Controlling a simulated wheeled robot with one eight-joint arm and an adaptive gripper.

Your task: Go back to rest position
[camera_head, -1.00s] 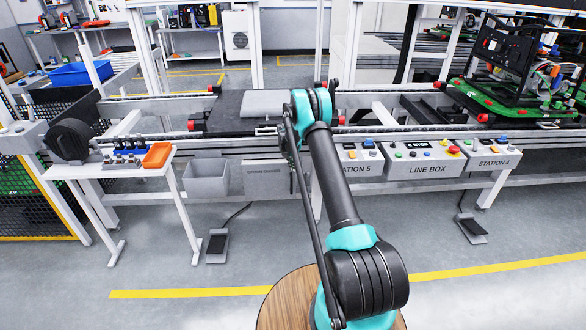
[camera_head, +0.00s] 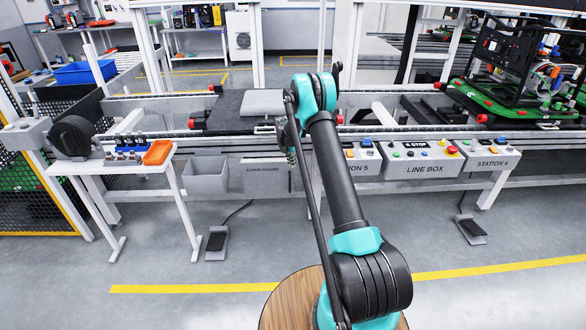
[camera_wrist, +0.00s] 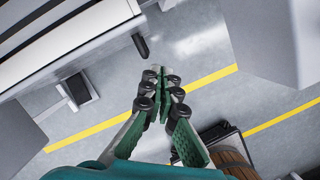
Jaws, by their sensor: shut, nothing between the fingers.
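My gripper (camera_wrist: 160,82) is in the middle of the wrist view, its green fingers together at the tips with nothing between them. Below it in that view is grey floor with a yellow line (camera_wrist: 100,127). In the head view my arm stretches forward from the wooden-topped base, and the gripper (camera_head: 294,158) shows only partly, small and dark beside the arm's elbow, in front of the conveyor edge.
The pallet conveyor (camera_head: 400,148) runs across the scene with a dark pallet and grey block (camera_head: 263,102) on it. The line box (camera_head: 425,168) is on its near side. A small table (camera_head: 110,167) with an orange tray (camera_head: 157,152) stands left.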

